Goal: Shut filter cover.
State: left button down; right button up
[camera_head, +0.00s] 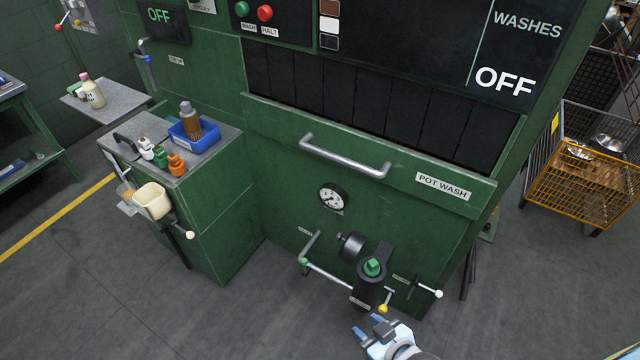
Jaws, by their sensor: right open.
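Low on the front of the green pot wash machine (270,200) is a dark filter housing (366,292). A black plate with a green knob (373,267) sits at its top. A round black disc (352,247) stands out beside it on the upper left; I cannot tell for sure which of these parts is the cover or how far open it is. My right gripper (366,326) is at the bottom of the view, just below the housing. It is open and empty, with its blue-tipped fingers apart. My left gripper is out of view.
A green-ended pipe handle (326,274) is left of the housing, a white-knobbed lever (428,289) right, and a yellow knob (382,309) just above my gripper. A gauge (333,198) and hood bar (345,157) are higher. A side cabinet (215,200) stands left; floor in front is clear.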

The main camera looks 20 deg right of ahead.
aim_at(352, 245)
jog(key=i+j+z, duration=0.1)
jog(key=z, duration=0.95)
jog(key=i+j+z, duration=0.1)
jog(key=j+z, duration=1)
jog(key=j, duration=0.9)
jog(key=k+j+u, duration=0.2)
jog(key=j, duration=0.15)
jog(key=j+u, duration=0.1)
jog(key=u, duration=0.25)
jog(key=k+j+u, duration=0.1)
jog(key=u, duration=0.3)
